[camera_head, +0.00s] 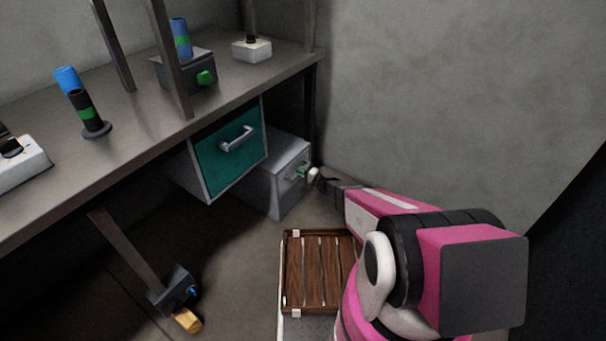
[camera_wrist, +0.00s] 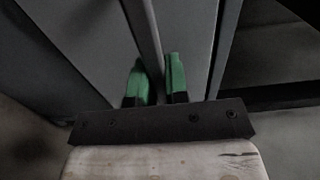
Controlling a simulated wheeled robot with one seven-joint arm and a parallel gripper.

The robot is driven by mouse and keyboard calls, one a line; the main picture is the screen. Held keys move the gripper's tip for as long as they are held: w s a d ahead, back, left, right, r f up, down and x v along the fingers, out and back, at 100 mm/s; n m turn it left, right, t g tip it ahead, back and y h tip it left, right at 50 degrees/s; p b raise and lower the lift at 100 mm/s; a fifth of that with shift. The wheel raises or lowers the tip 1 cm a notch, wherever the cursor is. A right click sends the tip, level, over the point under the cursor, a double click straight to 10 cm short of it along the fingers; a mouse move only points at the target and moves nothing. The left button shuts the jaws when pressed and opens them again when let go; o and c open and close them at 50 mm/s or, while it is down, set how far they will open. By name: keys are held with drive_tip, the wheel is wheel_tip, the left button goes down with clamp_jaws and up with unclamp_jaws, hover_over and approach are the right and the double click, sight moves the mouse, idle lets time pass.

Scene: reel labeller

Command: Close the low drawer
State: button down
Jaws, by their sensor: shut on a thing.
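A grey low drawer unit (camera_head: 272,184) stands near the floor under the right end of the bench, beside the teal-fronted drawer. How far its drawer stands out I cannot tell. My gripper (camera_head: 303,171) is at its front face, reaching in from the right. In the wrist view, the green fingertips of my gripper (camera_wrist: 157,80) stand on either side of a narrow grey upright bar, which looks like the drawer's handle (camera_wrist: 150,45). They are shut on it. The fingers hide part of the handle in the head view.
The teal-fronted drawer (camera_head: 231,152) with a silver handle hangs under the bench (camera_head: 140,118). A brown slatted crate (camera_head: 318,272) lies on the floor below my arm. A dark block with an orange end (camera_head: 180,300) is at lower left. A wall rises at right.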

drive_tip(key=c, duration=1.1)
unclamp_jaws()
drive_tip(key=shift+w+a, duration=0.15)
drive_tip(key=v, duration=1.1)
drive_tip(key=shift+a, duration=0.1)
drive_tip(key=s+a+r+n+g+h, duration=0.25)
drive_tip(key=s+r+n+g, duration=0.35)
drive_tip(key=s+r+g, duration=0.45)
drive_tip(key=s+d+r+h, duration=0.4)
drive_tip(key=r, duration=0.1)
drive_tip(key=s+d+r+h, duration=0.4)
drive_tip(key=s+r, duration=0.1)
drive_tip(key=r, duration=0.1)
drive_tip(key=s+d+r+n+h, duration=0.1)
drive_tip(key=s+d+r+h, duration=0.3)
drive_tip(key=r, duration=0.2)
drive_tip(key=shift+s, duration=0.2)
